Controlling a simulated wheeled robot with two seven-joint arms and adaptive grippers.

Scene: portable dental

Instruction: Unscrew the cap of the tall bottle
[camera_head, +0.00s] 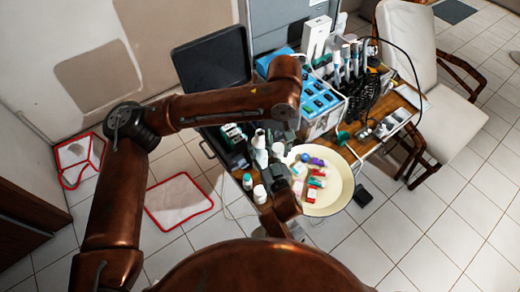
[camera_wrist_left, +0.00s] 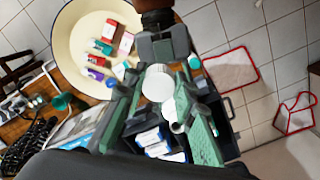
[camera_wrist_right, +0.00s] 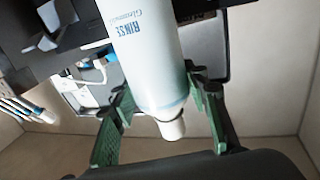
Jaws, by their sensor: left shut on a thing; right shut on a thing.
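The tall white bottle (camera_wrist_right: 150,50) with blue "RINSE" lettering fills the middle of the right wrist view; its narrow white end (camera_wrist_right: 172,129) shows low there. My right gripper (camera_wrist_right: 160,108) has its green fingers on either side of this bottle and is shut on it. In the left wrist view, a round white cap (camera_wrist_left: 158,82) sits between the green fingers of my left gripper (camera_wrist_left: 163,90), which is shut on it. In the head view the grippers meet over the table's front part and largely hide the bottle and cap.
A cream basin (camera_head: 343,190) holding several small coloured items stands right of the grippers. Small white-capped bottles (camera_head: 260,194) stand at the front left. A blue-and-white organiser (camera_head: 322,122) and a black screen (camera_head: 212,62) are behind.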

